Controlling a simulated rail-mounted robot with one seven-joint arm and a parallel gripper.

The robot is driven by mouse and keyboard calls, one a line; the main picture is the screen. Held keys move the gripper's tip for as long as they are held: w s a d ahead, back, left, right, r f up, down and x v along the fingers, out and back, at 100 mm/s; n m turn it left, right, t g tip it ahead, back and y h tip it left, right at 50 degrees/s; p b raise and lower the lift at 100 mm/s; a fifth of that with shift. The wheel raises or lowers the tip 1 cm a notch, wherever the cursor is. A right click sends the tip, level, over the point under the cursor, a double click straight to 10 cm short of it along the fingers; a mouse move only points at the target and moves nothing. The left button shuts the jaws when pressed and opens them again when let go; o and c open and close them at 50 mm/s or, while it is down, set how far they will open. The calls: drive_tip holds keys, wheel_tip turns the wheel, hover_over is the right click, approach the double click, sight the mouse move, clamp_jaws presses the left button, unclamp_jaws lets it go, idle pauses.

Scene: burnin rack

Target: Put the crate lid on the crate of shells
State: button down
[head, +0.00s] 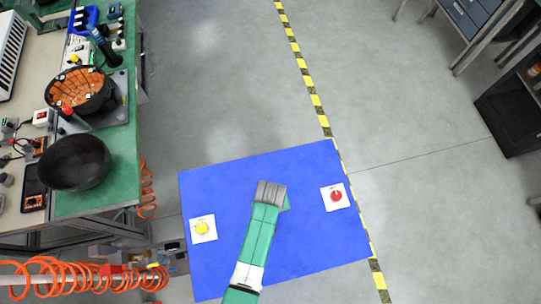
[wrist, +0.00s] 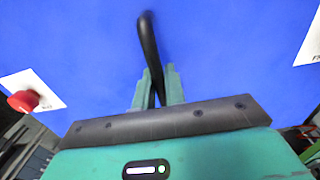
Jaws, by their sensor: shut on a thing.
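A large flat blue panel (head: 300,240), which I take to be the crate lid, spans the lower middle of the head view. It has a yellow knob (head: 202,228) on its left and a red knob (head: 336,196) on its right, each on a white label. My gripper (wrist: 157,92) is shut on a black handle (wrist: 148,40) in front of the blue surface (wrist: 80,60). In the head view my arm's grey end hides the fingertips. No crate or shells show; I cannot tell whether anything is under the panel.
A green-topped bench (head: 124,150) stands at left with a black bowl (head: 75,162), an orange-lined black bowl (head: 80,90) and small devices. Orange coiled hoses (head: 90,280) hang lower left. A yellow-black floor stripe (head: 300,60) runs past the panel's right side.

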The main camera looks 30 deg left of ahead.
drive_tip(key=shift+f, duration=0.3)
drive_tip(key=c, duration=1.5)
unclamp_jaws()
drive_tip(key=shift+o, duration=0.7)
wheel_tip(320, 180, up, 8)
drive_tip(key=shift+f+p, duration=0.1)
drive_tip(key=shift+p, duration=0.35)
